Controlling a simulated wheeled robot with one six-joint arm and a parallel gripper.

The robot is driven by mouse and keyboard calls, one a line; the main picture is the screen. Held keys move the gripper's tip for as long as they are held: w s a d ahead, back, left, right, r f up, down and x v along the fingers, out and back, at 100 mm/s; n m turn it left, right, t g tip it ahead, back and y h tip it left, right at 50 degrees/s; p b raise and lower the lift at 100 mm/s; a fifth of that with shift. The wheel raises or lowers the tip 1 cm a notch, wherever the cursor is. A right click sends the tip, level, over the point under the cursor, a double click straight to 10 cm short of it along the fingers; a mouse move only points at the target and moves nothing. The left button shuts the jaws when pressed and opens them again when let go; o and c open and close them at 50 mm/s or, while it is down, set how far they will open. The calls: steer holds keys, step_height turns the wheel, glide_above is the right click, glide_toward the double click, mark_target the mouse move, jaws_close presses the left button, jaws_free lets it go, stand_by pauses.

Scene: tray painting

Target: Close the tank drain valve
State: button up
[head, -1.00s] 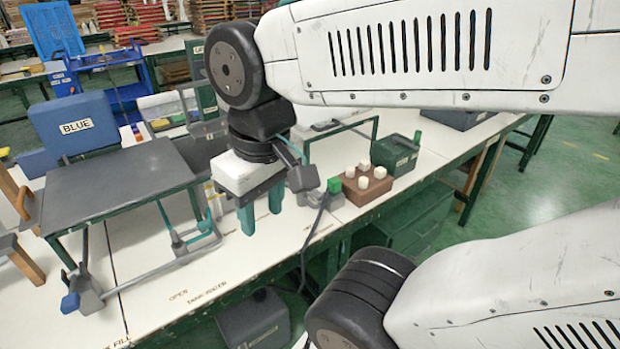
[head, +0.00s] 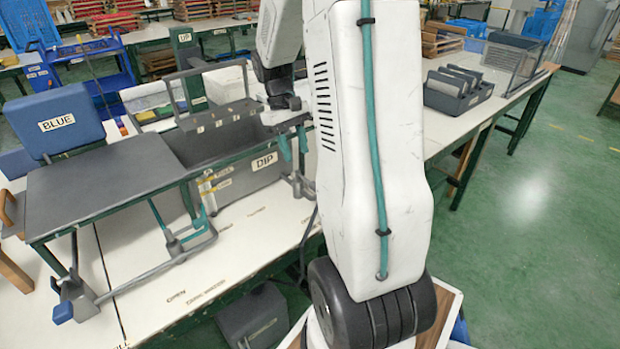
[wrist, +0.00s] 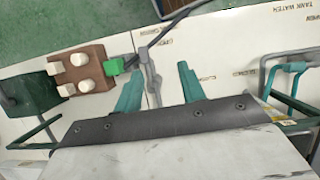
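My gripper (head: 293,148) has two teal fingers. In the wrist view it is open and empty, with its fingers (wrist: 162,82) spread apart. A grey lever (wrist: 151,75) shows on the bench between and beyond the fingertips, near small OPEN and CLOSED markings; it looks like the drain valve, but I cannot read its name. In the head view, grey valve parts (head: 303,186) stand below my gripper at the right end of the dark DIP tank (head: 240,180), partly hidden by my arm. I cannot tell whether the fingers touch the lever.
A brown box with white knobs (wrist: 82,70) and a green block (wrist: 116,66) sit left of my fingers. A dark cable crosses the bench.

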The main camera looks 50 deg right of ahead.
glide_toward(314, 184)
steer(key=shift+d+f, duration=0.2)
steer(key=shift+f, duration=0.25)
steer(key=x, duration=0.7)
steer(key=shift+s+a+f, duration=0.15)
steer(key=shift+s+f, duration=0.05)
steer(key=shift+f, duration=0.05)
jaws_close()
